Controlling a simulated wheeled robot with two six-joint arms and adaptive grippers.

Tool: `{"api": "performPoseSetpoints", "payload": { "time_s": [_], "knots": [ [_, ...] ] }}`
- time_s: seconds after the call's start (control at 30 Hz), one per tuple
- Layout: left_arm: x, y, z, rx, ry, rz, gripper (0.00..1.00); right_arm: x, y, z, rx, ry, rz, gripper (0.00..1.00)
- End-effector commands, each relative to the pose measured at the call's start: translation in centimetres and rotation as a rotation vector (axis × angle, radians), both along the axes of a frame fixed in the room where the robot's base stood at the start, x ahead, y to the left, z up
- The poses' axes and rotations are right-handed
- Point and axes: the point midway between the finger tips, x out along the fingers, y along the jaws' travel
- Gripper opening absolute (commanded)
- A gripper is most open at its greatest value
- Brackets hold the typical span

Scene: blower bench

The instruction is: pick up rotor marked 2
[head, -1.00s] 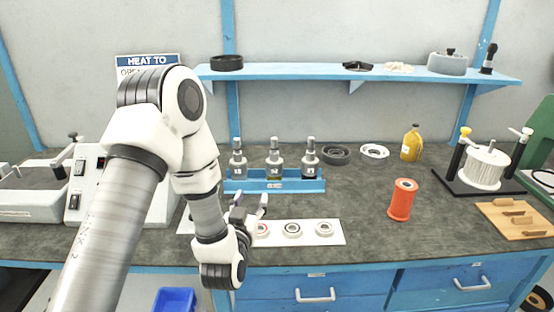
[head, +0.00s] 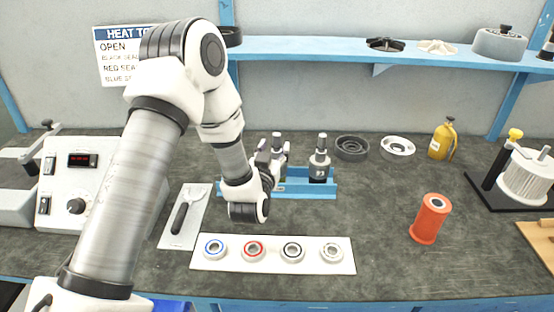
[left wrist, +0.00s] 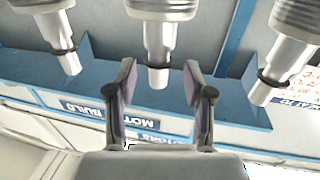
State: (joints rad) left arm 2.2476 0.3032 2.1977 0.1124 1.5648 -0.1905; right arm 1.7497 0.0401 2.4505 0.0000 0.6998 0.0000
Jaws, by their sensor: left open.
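The blue rotor rack (head: 327,188) stands mid-bench and holds upright rotors. The rotor marked 3 (head: 319,168) shows clearly at its right end. The middle rotor, marked 2 (head: 279,143), is partly hidden behind my left gripper (head: 268,154); the left rotor is hidden by my arm. In the left wrist view, which looks upside down, the middle rotor's shaft (left wrist: 158,45) lies in line with the gap between the fingers of my left gripper (left wrist: 160,82). The fingers are open and empty, one to each side; I cannot tell whether they touch the shaft. My right gripper is out of view.
A white strip (head: 272,264) with several ringed bearings lies in front of the rack. An orange spool (head: 430,220) stands to the right, and a yellow bottle (head: 442,139) behind it. A blue shelf (head: 330,47) runs above. Bench between rack and spool is clear.

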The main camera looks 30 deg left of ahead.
Motion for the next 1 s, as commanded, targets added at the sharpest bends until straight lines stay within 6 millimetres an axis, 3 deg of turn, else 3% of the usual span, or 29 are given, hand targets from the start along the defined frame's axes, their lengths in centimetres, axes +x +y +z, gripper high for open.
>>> {"api": "performPoseSetpoints", "payload": {
  "time_s": [0.13,0.37,0.4,0.53,1.0],
  "knots": [
    [2.3,0.7,0.3,0.000,-0.001,0.001,0.52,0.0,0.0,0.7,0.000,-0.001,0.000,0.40],
    [2.7,0.9,0.2,0.000,0.000,0.000,0.52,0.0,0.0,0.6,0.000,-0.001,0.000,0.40],
    [2.7,0.9,0.2,0.000,0.000,0.000,0.45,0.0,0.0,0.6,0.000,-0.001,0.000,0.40],
    [2.7,0.9,0.2,0.000,0.000,0.000,0.00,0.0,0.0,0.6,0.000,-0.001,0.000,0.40],
    [2.8,0.9,0.9,0.000,-0.006,0.001,0.00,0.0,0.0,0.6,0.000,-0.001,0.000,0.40]
  ]
}}
